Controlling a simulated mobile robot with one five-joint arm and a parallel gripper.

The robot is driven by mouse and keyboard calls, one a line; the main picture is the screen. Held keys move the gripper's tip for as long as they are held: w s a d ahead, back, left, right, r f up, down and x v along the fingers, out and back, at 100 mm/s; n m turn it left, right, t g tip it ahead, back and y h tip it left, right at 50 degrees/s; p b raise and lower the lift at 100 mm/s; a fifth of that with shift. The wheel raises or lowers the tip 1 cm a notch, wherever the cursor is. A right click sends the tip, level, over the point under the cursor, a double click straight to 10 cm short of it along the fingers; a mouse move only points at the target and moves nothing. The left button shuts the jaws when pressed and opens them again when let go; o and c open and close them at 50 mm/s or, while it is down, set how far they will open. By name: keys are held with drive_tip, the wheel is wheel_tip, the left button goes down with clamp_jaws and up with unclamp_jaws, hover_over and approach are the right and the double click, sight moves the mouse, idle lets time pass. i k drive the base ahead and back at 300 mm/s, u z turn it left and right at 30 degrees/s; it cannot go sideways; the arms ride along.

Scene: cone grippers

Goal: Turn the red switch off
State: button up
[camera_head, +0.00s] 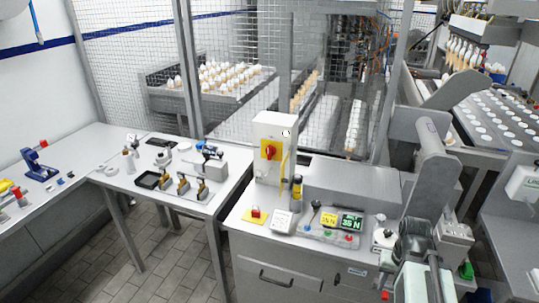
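The red switch (269,151) is a rotary knob on a yellow plate. It is on the front of a white upright box (275,126), which stands at the back left of the grey bench near the middle of the view. The knob is small here, and I cannot tell its exact setting. Nothing touches the switch. Grey arm links rise at the right of the view, well apart from the switch. I cannot make out any gripper fingers there.
A yellow-and-black bottle (297,188) stands right of the box. In front are a red-topped yellow block (255,215), a white device (283,222) and a control panel (340,233). A wire mesh fence (240,50) stands behind. A side table (117,176) with small tools is left.

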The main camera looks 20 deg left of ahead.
sight(271, 150)
drive_tip(key=u, duration=2.05)
drive_tip(key=i, duration=1)
drive_tip(key=u, duration=0.85)
